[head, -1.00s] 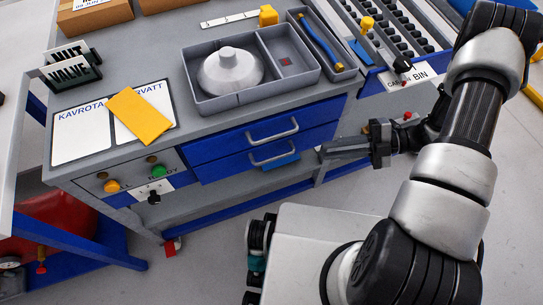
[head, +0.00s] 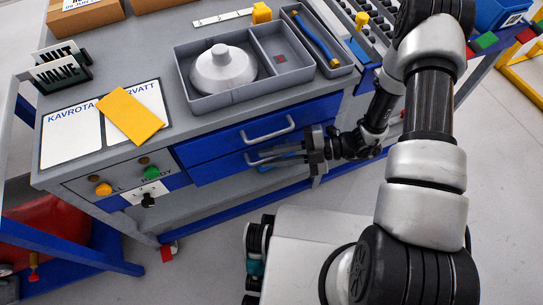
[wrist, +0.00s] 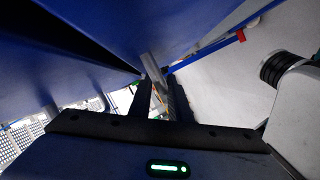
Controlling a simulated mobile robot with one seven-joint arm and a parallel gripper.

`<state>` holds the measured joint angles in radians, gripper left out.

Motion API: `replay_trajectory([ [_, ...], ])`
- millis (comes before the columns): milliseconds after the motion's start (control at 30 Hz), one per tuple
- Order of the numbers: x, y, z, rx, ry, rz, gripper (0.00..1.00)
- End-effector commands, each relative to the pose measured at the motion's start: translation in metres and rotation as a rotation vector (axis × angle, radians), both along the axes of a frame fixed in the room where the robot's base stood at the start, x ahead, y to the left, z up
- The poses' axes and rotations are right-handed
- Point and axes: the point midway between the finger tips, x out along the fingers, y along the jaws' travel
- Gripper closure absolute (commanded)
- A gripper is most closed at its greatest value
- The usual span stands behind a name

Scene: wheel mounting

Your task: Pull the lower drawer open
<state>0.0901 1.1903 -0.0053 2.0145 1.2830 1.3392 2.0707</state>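The lower drawer (head: 216,169) is a blue front in the grey workbench, below the upper drawer (head: 212,147). It looks shut, level with the bench front. Its silver bar handle (head: 254,160) is partly hidden by my gripper (head: 272,154), which has come in from the right. In the wrist view the handle (wrist: 150,66) shows at the tips of my gripper (wrist: 159,95), between the two dark fingers. The fingers stand apart with a gap between them. I cannot tell whether they touch the bar.
On the bench top are a grey tray (head: 200,103) with a silver domed part (head: 223,68), a yellow card (head: 131,116) and a sign (head: 62,71). Buttons (head: 152,172) sit left of the drawers. The floor (head: 205,228) in front is partly clear.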

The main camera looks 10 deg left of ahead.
Motion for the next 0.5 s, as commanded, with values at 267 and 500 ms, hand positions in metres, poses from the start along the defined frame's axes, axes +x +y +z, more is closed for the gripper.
replay_trajectory([
  [267, -0.0002, 0.0007, -0.0001, 0.0, 0.0, 0.0, 0.88],
  [500, 0.0, 0.0004, 0.0, 0.0, 0.0, 0.0, 1.0],
])
